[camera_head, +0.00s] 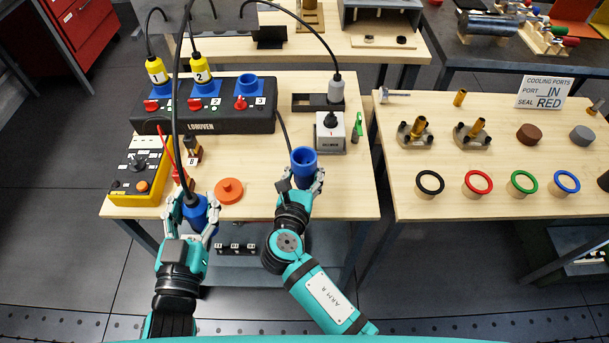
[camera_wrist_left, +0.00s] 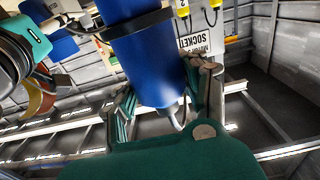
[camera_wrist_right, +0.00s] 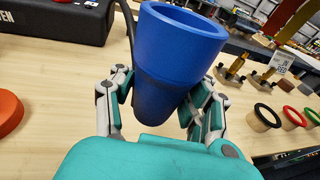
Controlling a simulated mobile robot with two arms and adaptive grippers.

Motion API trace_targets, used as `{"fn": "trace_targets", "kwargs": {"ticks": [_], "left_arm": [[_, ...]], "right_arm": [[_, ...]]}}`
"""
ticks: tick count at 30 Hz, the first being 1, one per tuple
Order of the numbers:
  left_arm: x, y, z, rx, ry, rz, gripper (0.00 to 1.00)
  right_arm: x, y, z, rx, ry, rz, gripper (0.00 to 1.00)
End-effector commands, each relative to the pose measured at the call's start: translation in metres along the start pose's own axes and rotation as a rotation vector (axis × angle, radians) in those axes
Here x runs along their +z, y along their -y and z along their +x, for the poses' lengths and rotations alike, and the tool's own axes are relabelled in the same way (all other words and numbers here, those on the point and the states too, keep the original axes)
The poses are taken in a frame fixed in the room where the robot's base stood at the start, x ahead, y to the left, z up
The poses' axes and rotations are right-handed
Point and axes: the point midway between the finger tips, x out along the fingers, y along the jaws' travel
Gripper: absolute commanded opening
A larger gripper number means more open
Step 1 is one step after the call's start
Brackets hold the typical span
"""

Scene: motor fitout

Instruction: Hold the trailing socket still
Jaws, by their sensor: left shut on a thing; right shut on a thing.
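The blue trailing socket (camera_head: 304,160) is held with its open mouth up, near the front right of the left-hand table. My right gripper (camera_head: 304,183) is shut on its lower body. In the right wrist view the socket (camera_wrist_right: 172,60) sits between both fingers, tilted in the picture, its mouth seeming empty. My left gripper (camera_head: 200,216) is shut on a blue plug (camera_head: 195,207) at the table's front edge, with a thick black cable rising from it. The plug's blue body (camera_wrist_left: 150,70) fills the left wrist view; its end is not clear. Plug and socket are apart.
A black socket box (camera_head: 230,121) with two yellow plugs stands behind. A yellow control box (camera_head: 135,185) is at left, and an orange disc (camera_head: 229,190) lies between the grippers. A grey-white box (camera_head: 330,135) stands behind the socket. The right-hand table (camera_head: 450,205) holds coloured rings.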

Motion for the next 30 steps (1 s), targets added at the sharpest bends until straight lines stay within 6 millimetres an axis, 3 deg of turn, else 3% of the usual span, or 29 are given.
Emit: {"fn": "trace_targets", "kwargs": {"ticks": [30], "left_arm": [[-0.001, 0.000, 0.000, 0.000, -0.001, 0.000, 0.02]], "right_arm": [[0.009, -0.009, 0.042, 0.001, 0.000, 0.002, 0.03]]}}
